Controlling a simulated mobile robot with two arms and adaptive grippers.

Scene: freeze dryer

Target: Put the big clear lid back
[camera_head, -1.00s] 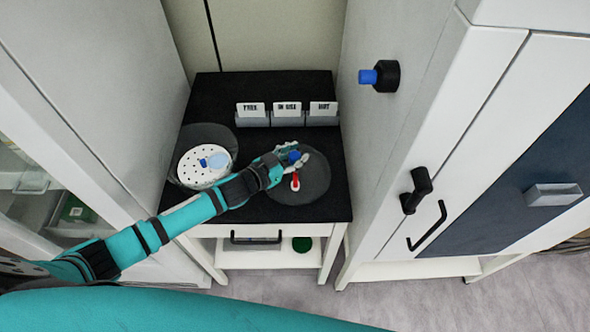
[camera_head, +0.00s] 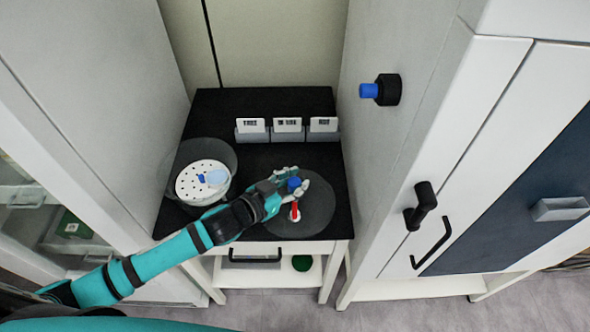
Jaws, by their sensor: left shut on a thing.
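The big clear lid (camera_head: 318,216) shows as a dark see-through disc at the right of the black table top, with a blue knob (camera_head: 293,184) and a red-and-white fitting (camera_head: 295,212). My left gripper (camera_head: 296,187) is shut around the blue knob. I cannot tell whether the lid rests on the table or is slightly raised. To the left stands a round clear vessel (camera_head: 229,158) with a white perforated plate (camera_head: 190,187) inside, on which lie small blue and pale-blue items (camera_head: 212,178). My right gripper is out of view.
Several labelled card holders (camera_head: 287,131) stand in a row behind the lid. A tall white cabinet with black handles (camera_head: 420,205) and a black-and-blue knob (camera_head: 381,90) rises close on the right. Another cabinet (camera_head: 95,90) is close on the left.

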